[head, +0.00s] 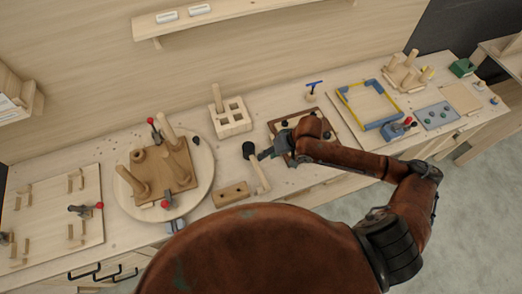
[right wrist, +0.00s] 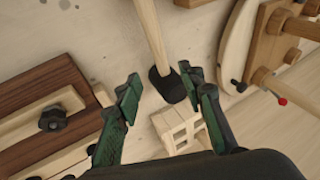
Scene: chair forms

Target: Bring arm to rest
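My right arm reaches in from the right in the head view, over the workbench (head: 310,178). My right gripper (head: 266,154) is low over the bench, close to a mallet with a pale wooden handle (head: 262,176) and a black head (head: 249,149). In the right wrist view the two green fingers of the right gripper (right wrist: 162,86) stand apart. The black mallet head (right wrist: 168,86) shows between or just beyond them, with its handle (right wrist: 151,35) running to the top edge. I see no contact. My left gripper is not in view.
A slotted wooden block (head: 231,117) stands behind the mallet, and a dark brown framed board (head: 317,113) lies beside it. A round board (head: 206,160) carries pegs and clamps at left. A small wooden block (head: 232,194) lies near the front. A shelf (head: 220,15) runs along the wall.

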